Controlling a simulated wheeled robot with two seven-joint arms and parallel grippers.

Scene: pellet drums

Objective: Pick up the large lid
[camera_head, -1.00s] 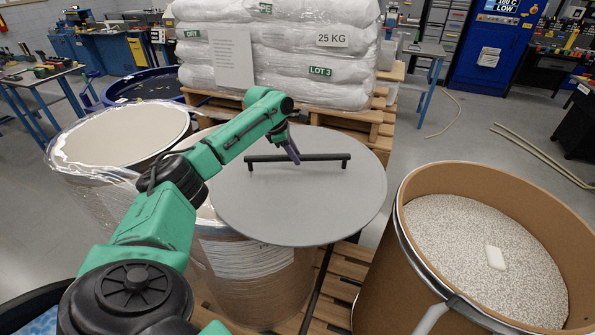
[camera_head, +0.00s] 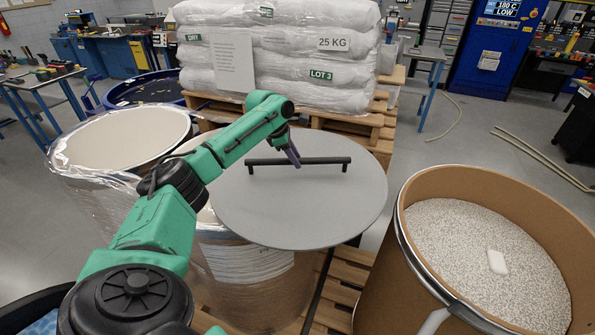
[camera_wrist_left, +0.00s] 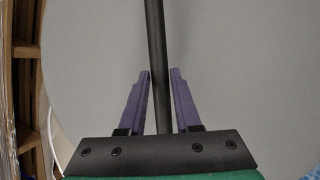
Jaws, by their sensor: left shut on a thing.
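The large lid (camera_head: 300,215) is a grey round disc with a black bar handle (camera_head: 320,160) across its top. It lies over the middle drum (camera_head: 255,285), reaching past the drum's right side. I cannot tell whether it touches the rim. My right gripper is not in view.
An open, film-wrapped drum (camera_head: 120,140) stands at left. Stacked white bags (camera_head: 290,70) on a pallet stand behind.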

